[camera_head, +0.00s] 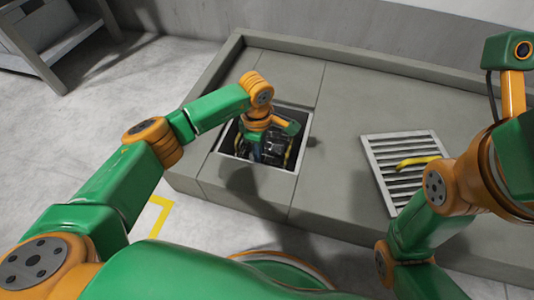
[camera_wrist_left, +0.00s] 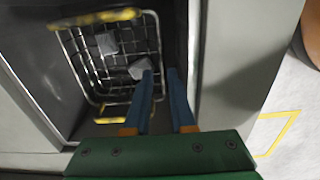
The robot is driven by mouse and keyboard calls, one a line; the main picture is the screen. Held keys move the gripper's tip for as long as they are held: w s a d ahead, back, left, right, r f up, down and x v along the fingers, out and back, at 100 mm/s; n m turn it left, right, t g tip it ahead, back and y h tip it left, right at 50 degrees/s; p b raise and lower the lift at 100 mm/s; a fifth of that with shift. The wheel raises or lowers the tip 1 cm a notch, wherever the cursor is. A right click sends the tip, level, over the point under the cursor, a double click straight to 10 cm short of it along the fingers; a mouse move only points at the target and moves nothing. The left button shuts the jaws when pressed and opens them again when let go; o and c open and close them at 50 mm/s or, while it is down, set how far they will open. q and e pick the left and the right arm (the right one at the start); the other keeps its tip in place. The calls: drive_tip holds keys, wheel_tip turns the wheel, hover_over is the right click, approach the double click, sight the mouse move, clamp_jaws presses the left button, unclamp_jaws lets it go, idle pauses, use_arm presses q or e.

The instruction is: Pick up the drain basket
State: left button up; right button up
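The drain basket (camera_wrist_left: 108,58) is a wire cage with yellow bars at two ends, and a few grey lumps lie in it. It sits in a square pit in the grey platform; in the head view the basket (camera_head: 274,150) is partly hidden by my left arm. My left gripper (camera_wrist_left: 160,72) points down into the pit, its blue fingers apart at the basket's right side. The left finger overlaps the basket's wire edge; I cannot tell whether it touches. In the head view the left gripper (camera_head: 256,152) is mostly hidden by its wrist. My right gripper is out of view.
The pit rim (camera_head: 228,161) is close around my left gripper. A slatted grate (camera_head: 378,160) with a yellow handle lies on the platform (camera_head: 340,205) to the right. A grey bench (camera_head: 60,40) stands at the far left.

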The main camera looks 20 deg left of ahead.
use_arm(q)
wheel_tip(320, 180, down, 7)
drive_tip(key=b, duration=0.5)
drive_tip(key=shift+s+a+r, duration=0.1)
drive_tip(key=shift+r, duration=0.25)
clamp_jaws()
idle(0.7)
